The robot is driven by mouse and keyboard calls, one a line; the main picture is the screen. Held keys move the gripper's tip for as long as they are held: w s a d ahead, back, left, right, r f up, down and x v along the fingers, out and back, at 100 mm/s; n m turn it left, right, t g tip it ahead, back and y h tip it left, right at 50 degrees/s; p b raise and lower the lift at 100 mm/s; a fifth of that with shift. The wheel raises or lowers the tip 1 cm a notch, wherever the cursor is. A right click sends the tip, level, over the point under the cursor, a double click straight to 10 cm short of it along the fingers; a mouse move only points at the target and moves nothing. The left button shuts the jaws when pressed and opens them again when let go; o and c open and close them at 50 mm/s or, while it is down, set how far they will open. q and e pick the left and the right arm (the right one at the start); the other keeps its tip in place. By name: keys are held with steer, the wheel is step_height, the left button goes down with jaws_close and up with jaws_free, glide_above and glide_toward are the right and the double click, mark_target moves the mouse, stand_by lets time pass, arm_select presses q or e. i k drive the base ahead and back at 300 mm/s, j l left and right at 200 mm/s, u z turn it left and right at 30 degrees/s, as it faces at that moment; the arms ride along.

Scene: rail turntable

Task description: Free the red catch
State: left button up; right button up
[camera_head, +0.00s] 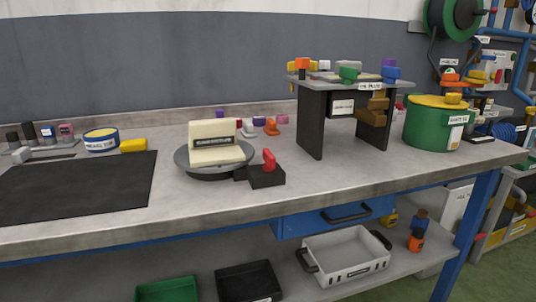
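The red catch (268,160) stands upright on a small black block (266,177) at the front right of a round grey turntable (182,159). The block sits close against the turntable's rim; whether the catch engages it cannot be told. A cream-coloured block-like piece (215,132) with a dark label strip rests on the turntable. Neither of my grippers is in the head view.
A black mat (75,187) lies on the workbench (340,178) at left. A dark stand (311,122) with small parts on top and a green pot (428,130) with a yellow lid stand at right. The bench front between turntable and pot is clear. A white tray (345,262) sits below.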

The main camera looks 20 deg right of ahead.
mark_target(269, 165)
steer(key=k+l+u, duration=0.25)
steer(key=k+l, duration=0.2)
steer(key=l, duration=0.25)
steer(key=k+l+u, duration=0.3)
steer(key=k+l, duration=0.2)
steer(key=l, duration=0.15)
